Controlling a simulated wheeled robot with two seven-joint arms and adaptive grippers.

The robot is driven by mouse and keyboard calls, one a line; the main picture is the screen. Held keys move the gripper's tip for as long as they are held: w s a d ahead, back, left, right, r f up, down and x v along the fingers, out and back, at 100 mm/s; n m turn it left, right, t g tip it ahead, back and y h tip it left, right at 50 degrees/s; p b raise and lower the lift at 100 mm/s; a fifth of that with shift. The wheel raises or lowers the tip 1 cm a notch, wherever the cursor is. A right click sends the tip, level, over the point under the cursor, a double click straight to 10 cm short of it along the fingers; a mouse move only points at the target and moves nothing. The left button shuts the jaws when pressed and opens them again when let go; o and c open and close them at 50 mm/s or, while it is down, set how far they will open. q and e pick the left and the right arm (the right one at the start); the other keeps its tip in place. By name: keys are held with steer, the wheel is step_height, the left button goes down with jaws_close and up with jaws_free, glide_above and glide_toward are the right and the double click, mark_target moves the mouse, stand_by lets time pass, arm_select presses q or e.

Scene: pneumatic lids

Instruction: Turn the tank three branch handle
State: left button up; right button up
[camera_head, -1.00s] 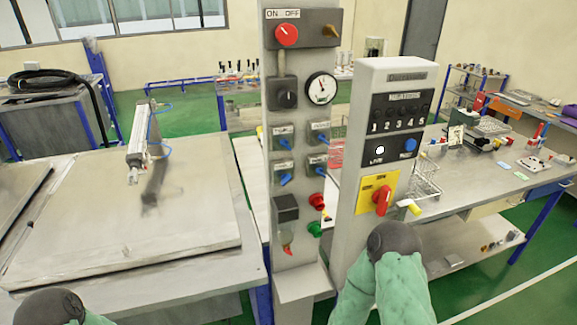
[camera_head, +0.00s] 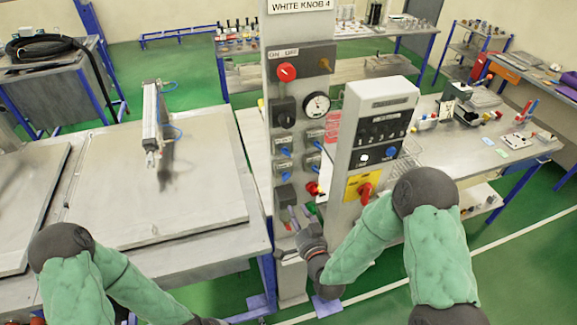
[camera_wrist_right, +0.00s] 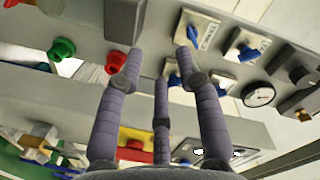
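Several blue branch handles sit on labelled plates on the grey control column: upper left (camera_head: 285,151), upper right (camera_head: 312,145), lower left (camera_head: 285,177) and lower right (camera_head: 312,161). Their labels are too small to read, so I cannot tell which is tank three. My right gripper (camera_head: 298,216) is at the column's lower front, below the handles. In the right wrist view my right gripper (camera_wrist_right: 159,65) has its fingers spread and empty. My left gripper is out of view.
A red knob (camera_head: 314,188) and green knob (camera_head: 311,208) sit beside the gripper. A second column with a red switch (camera_head: 365,192) stands to the right. A steel bench (camera_head: 110,190) with a cylinder (camera_head: 151,125) is at left. Free floor lies in front.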

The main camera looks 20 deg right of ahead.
steer(key=t+p, duration=0.1)
glide_toward(286, 175)
arm_select(q)
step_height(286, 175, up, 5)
steer(key=p, duration=0.2)
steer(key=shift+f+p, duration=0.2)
steer(key=shift+p, duration=0.15)
arm_select(e)
steer(key=w, duration=0.8)
steer(key=shift+w+f, duration=0.1)
steer(key=shift+f, duration=0.2)
steer(key=shift+c, duration=0.3)
steer(key=shift+a, duration=0.1)
jaws_close()
